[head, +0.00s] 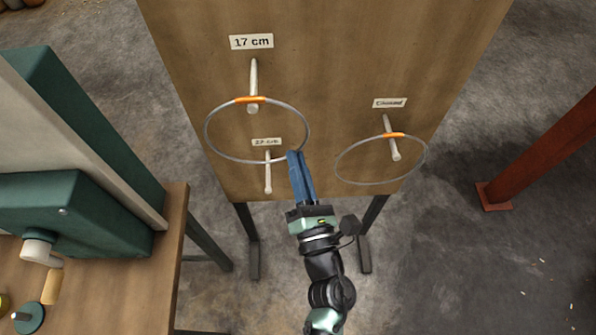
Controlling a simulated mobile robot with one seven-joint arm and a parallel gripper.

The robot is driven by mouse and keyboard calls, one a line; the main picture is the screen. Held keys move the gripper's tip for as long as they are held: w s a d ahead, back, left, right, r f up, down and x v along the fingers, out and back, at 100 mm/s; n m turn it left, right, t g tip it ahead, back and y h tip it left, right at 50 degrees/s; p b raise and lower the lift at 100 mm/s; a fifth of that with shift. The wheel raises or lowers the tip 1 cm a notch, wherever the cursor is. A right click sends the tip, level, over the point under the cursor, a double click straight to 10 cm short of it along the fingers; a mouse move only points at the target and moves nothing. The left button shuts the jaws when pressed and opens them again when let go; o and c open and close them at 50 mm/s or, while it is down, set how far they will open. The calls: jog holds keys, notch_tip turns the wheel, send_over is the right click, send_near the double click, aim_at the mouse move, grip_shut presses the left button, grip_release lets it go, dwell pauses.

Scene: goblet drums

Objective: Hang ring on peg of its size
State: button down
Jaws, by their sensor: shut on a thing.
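My gripper (296,154) is shut on the lower right rim of a thin grey ring (207,119) with an orange tag (250,99) at its top. The tag crosses the upper left peg (254,75), labelled 17 cm, near its tip. The tip shows inside the ring's outline; I cannot tell whether the ring rests on the peg. A lower peg (268,180) has a small label, perhaps 22 or 27 cm, inside the ring's outline. A second grey ring (345,179) with an orange tag hangs on the right peg (395,152), whose label looks like "Closed".
The pegs stand out from an upright wooden board (330,60) on dark legs. A wooden bench (110,295) with a green and grey machine (85,215) is at the left. A rust-red post (545,150) stands at the right. Bare floor lies between board and post.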

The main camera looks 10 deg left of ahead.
jog(key=w, duration=0.1)
jog(key=w+a+f+b, duration=0.1)
jog(key=w, duration=0.1)
jog(key=w+b, duration=0.1)
jog(key=w, duration=0.1)
jog(key=shift+w+a+f, duration=0.15)
jog(key=shift+w+a, duration=0.1)
jog(key=shift+a, duration=0.05)
dwell(0.7)
jog(key=c, duration=0.9)
grip_release()
